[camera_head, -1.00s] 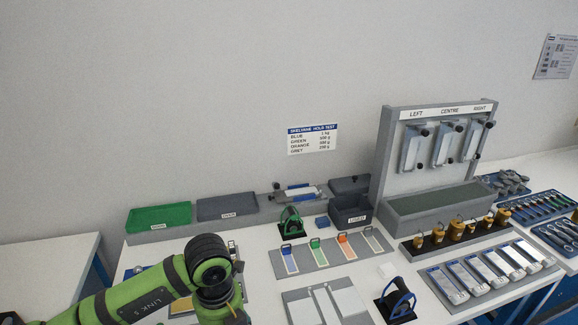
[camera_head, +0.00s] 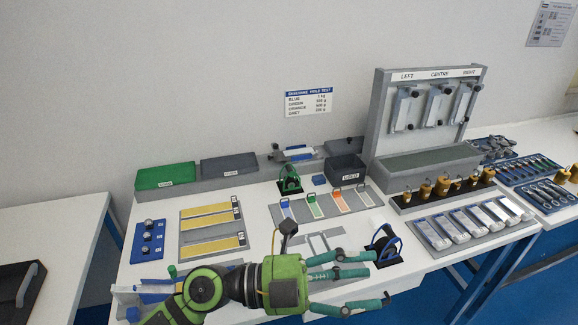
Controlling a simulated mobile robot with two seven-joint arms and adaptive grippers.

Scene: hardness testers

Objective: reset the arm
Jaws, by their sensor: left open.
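My left arm comes in from the bottom left, green with a black wrist. My left gripper (camera_head: 377,280) has teal fingers that point right and are spread apart, with nothing between them. It is over the front edge of the white table, just in front of the dark blue tape stand (camera_head: 384,246). A grey plate (camera_head: 318,240) behind the wrist is partly hidden by it. My right gripper is not in view.
A grey hanging rack (camera_head: 428,120) marked LEFT, CENTRE and RIGHT stands at the back right. Brass weights (camera_head: 441,187) and a tray of pale blocks (camera_head: 470,223) are in front of it. A green tray (camera_head: 165,176) is at the back left. Yellow strips (camera_head: 212,217) lie left of centre.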

